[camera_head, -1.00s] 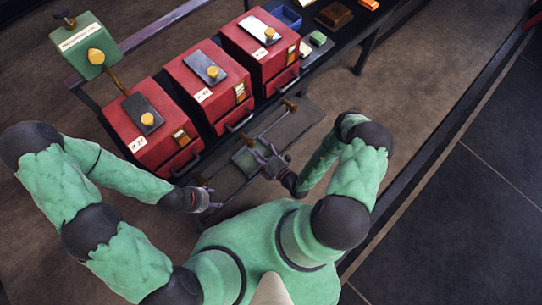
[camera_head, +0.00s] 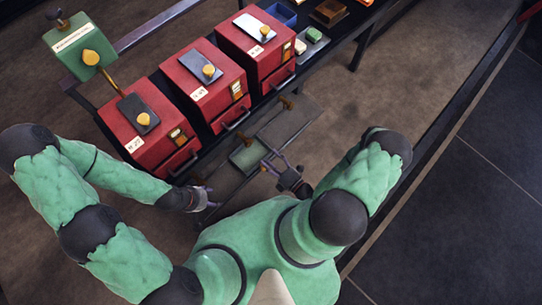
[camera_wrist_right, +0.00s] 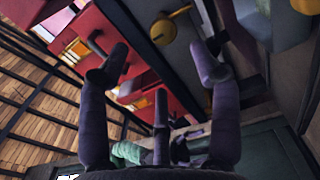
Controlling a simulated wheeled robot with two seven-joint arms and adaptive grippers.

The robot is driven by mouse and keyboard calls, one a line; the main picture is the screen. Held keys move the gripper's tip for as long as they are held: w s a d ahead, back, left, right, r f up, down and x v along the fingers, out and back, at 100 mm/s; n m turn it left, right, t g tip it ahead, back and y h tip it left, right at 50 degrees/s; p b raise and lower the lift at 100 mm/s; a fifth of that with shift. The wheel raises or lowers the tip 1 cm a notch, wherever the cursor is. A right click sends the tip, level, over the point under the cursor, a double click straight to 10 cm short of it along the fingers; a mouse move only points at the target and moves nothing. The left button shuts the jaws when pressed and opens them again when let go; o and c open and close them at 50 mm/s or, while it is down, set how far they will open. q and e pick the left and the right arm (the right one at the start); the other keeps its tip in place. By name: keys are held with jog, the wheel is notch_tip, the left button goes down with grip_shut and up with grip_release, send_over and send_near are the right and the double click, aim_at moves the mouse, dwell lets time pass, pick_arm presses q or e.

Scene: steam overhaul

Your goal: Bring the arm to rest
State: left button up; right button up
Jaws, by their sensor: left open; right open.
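My left gripper (camera_head: 207,197) is open and empty in the head view, low in front of the leftmost red box. My right gripper (camera_head: 270,163) is open in the head view, close to the robot's front, near the grey-green plate on the lower rack. In the right wrist view its spread purple fingers (camera_wrist_right: 160,75) have nothing between them. My right arm is folded, its green elbow part (camera_head: 352,180) out to the right. My left arm (camera_head: 115,175) reaches in from the left.
Three red boxes with yellow knobs, left (camera_head: 160,148), middle (camera_head: 222,110) and right (camera_head: 245,57), stand on a dark bench. A green box (camera_head: 68,43) stands at the upper left. A low rack (camera_head: 285,125) with a green-grey plate (camera_head: 245,153) lies before the boxes. Open floor (camera_head: 400,80) is at the right.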

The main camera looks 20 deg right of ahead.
jog(key=shift+a, duration=0.1)
dwell(0.3)
jog(key=s+a+r+n+g+y, duration=0.3)
jog(key=s+a+n+g+y, duration=0.2)
jog(key=a+n+g+y, duration=0.55)
jog(key=s+n+g+h, duration=0.7)
jog(key=s+n+g, duration=0.5)
jog(key=n, duration=1)
jog(key=w+d+r+n+t+h, duration=0.2)
jog(key=w+n+t+h, duration=0.3)
jog(key=w+n, duration=0.6)
jog(key=d+n+t, duration=0.1)
jog(key=n, duration=0.3)
jog(key=shift+r+h, duration=0.15)
jog(key=shift+h, duration=0.2)
